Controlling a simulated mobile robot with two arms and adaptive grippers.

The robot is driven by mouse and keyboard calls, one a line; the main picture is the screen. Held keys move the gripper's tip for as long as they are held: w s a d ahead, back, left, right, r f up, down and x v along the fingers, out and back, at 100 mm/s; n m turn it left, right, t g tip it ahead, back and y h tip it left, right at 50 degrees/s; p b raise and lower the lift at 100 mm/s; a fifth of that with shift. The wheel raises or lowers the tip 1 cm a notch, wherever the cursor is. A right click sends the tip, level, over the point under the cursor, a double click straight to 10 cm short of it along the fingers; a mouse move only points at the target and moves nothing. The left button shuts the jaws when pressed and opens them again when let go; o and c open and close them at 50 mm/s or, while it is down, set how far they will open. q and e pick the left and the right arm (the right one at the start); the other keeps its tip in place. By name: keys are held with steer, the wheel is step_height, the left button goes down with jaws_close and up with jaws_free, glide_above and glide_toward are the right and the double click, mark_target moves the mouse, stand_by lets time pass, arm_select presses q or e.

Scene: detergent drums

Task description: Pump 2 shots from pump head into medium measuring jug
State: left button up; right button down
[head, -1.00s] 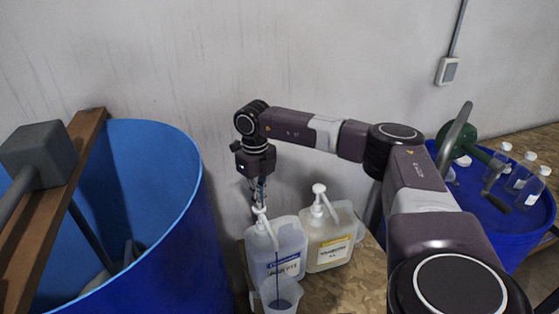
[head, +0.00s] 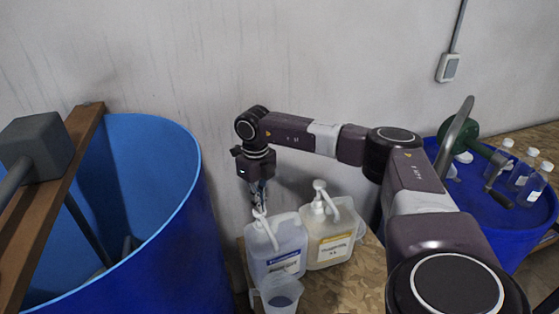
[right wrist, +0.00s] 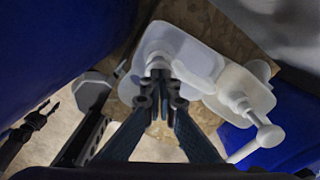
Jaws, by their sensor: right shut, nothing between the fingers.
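The blue-labelled pump bottle (head: 278,248) stands on the wooden board, its white pump head (head: 260,224) pointing toward the front. My right gripper (head: 259,208) is shut and empty, directly above the pump head; whether they touch is unclear. In the right wrist view its fingertips (right wrist: 160,84) overlap the top of the bottle. A clear measuring jug (head: 281,296) stands before the bottle under the nozzle, with bluish liquid inside. A dark pronged shape at the left of the right wrist view may be my left gripper; its state is unclear.
A yellow-labelled pump bottle (head: 331,238) stands close on the right. A large open blue drum (head: 165,215) is on the left. A blue drum (head: 475,220) with a green hand pump and clear bottles stands on the right. The wall is close behind.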

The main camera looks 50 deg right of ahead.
steer(key=shift+r+p, duration=1.9)
steer(key=shift+r, duration=0.75)
step_height(320, 180, up, 6)
steer(key=p, duration=0.4)
steer(key=shift+p, duration=0.3)
